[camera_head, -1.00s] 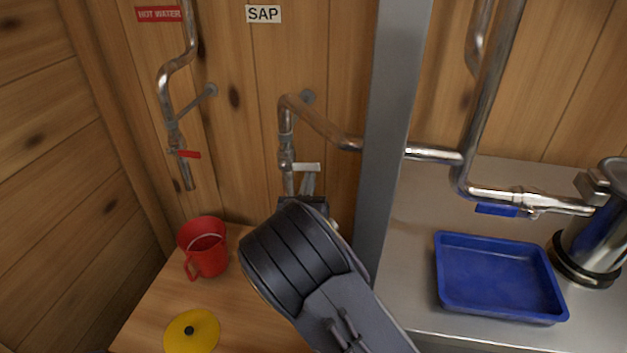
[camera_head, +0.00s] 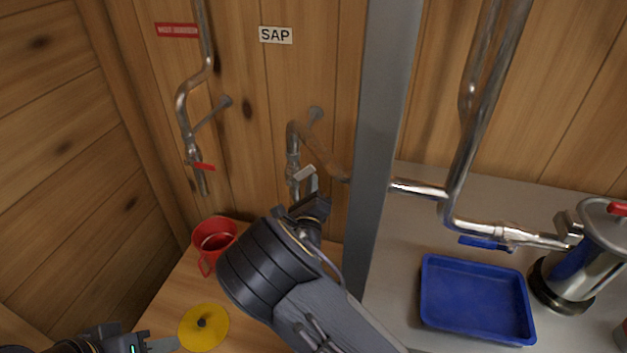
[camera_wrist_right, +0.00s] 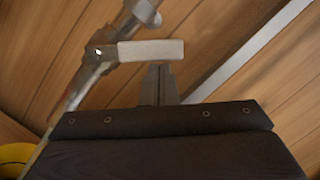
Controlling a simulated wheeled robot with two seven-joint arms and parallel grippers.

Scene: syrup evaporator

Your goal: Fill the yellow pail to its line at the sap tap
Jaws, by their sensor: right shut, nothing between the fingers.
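The sap tap (camera_head: 293,165) is a metal pipe on the wall below the SAP sign (camera_head: 275,35). Its pale lever (camera_head: 304,173) is tilted, rising to the right. My right gripper (camera_head: 313,184) is shut and empty just below the lever. In the right wrist view its fingertips (camera_wrist_right: 158,70) are at the lever's lower edge (camera_wrist_right: 150,50); contact is unclear. A yellow rounded thing, probably the pail (camera_wrist_right: 14,158), shows partly at lower left there. The pail is hidden in the head view; its level and line are unseen. My left gripper (camera_head: 163,344) is partly cut off at the bottom edge.
A yellow lid (camera_head: 203,328) with a black knob lies on the wooden counter beside my left gripper. A red jug (camera_head: 212,242) stands behind it. A grey post (camera_head: 378,150) rises right of the tap. Beyond it are a blue tray (camera_head: 475,298) and a metal vessel (camera_head: 585,265).

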